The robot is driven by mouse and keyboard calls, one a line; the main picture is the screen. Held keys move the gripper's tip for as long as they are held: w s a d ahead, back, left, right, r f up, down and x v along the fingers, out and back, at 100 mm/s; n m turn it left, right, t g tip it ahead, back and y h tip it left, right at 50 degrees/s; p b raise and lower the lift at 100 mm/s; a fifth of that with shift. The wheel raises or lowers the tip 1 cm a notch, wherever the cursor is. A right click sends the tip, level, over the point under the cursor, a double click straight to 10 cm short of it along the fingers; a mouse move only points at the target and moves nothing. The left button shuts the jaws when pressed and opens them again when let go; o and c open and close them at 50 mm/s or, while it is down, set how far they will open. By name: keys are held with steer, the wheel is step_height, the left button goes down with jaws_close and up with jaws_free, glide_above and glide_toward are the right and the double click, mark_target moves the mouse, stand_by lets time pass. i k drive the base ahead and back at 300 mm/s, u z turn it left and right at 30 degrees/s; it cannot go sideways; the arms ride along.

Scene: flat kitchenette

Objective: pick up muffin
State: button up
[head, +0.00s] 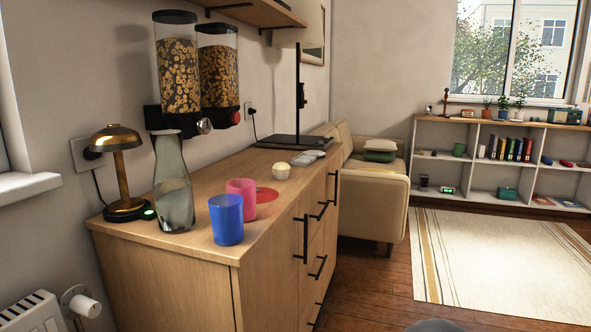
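The muffin (281,171) is small, with a pale yellow top and a white cup. It appears to stand upright on the wooden cabinet top (180,240), toward the front edge, behind the pink cup and the red disc. Nothing covers it. My gripper is not in view.
A blue cup (226,219), a pink cup (241,197), a red disc (266,195), a glass carafe (173,185) and a brass lamp (121,170) stand nearer. Small grey items (307,157) lie just beyond the muffin. Cereal dispensers (179,75) hang above.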

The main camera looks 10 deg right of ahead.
mark_target(282, 170)
steer(key=z, duration=0.8)
steer(key=i, duration=1.4)
steer(key=u, duration=0.15)
